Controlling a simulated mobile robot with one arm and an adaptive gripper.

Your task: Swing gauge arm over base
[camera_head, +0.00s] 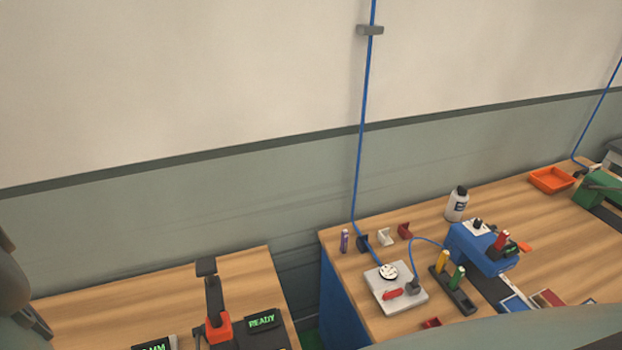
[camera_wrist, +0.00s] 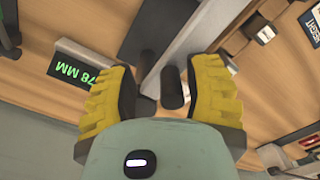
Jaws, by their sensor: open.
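The gauge arm (camera_head: 213,292) is a black post with a flat dark head, standing raised from an orange block (camera_head: 219,327) on the left bench in the head view. A dark base with a green READY display (camera_head: 262,320) is beside it. In the wrist view my gripper (camera_wrist: 160,92) is open, with its yellow-padded fingers apart. A short dark cylinder (camera_wrist: 174,88) shows between the fingers, nearer the right one; I cannot tell whether it touches. A grey bar (camera_wrist: 196,42) runs diagonally past it. A display reading 78 MM (camera_wrist: 77,73) is beyond the left finger.
A gap separates the left bench (camera_head: 100,305) from the right bench (camera_head: 335,262). The right bench carries a grey plate (camera_head: 378,300), a blue device (camera_head: 480,248), a white bottle (camera_head: 457,204) and an orange tray (camera_head: 551,180). A blue cable (camera_head: 363,130) hangs along the wall.

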